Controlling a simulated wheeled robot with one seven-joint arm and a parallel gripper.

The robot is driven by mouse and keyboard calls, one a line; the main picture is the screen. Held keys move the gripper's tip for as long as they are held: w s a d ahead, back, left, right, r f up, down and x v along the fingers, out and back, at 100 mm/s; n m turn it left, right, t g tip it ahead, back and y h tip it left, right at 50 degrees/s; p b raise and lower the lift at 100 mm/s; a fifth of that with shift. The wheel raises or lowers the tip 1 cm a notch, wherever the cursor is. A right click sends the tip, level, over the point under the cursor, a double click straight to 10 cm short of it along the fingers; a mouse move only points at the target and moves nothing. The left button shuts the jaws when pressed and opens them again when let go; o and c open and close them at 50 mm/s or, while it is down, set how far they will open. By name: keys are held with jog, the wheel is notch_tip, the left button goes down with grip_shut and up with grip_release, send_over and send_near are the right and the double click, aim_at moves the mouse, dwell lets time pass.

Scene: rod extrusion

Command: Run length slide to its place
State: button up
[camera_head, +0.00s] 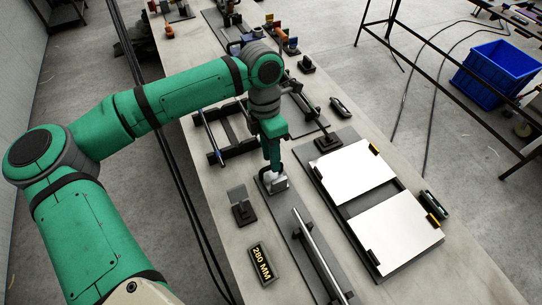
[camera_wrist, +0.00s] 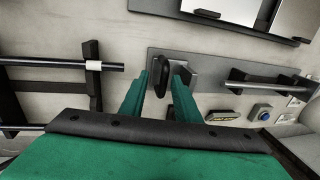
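The length slide appears as a pale metal block (camera_head: 276,184) at the upper end of a long dark base plate (camera_head: 296,228), in the middle of the bench. My gripper (camera_head: 271,166) points down right at this block. In the wrist view, my gripper's two green fingers (camera_wrist: 168,78) stand apart with a dark rounded handle (camera_wrist: 181,100) between them. A gap shows beside the left finger; contact with the right finger cannot be told. A silver rod (camera_head: 315,251) lies along the lower part of the plate. A "280 MM" sign (camera_head: 262,264) lies to the left.
A small black stand (camera_head: 241,206) is left of the slide. Two white panels (camera_head: 355,172) lie on a dark frame to the right. A dark rack with rods (camera_head: 226,136) is up-left. A blue crate (camera_head: 495,72) stands on the floor beyond the bench.

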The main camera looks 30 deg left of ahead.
jog(key=shift+d+r, duration=0.1)
notch_tip(320, 180, up, 10)
jog(key=w+a, duration=0.1)
jog(key=shift+a+r, duration=0.2)
jog(key=shift+a, duration=0.2)
dwell(0.4)
jog(key=shift+w, duration=0.15)
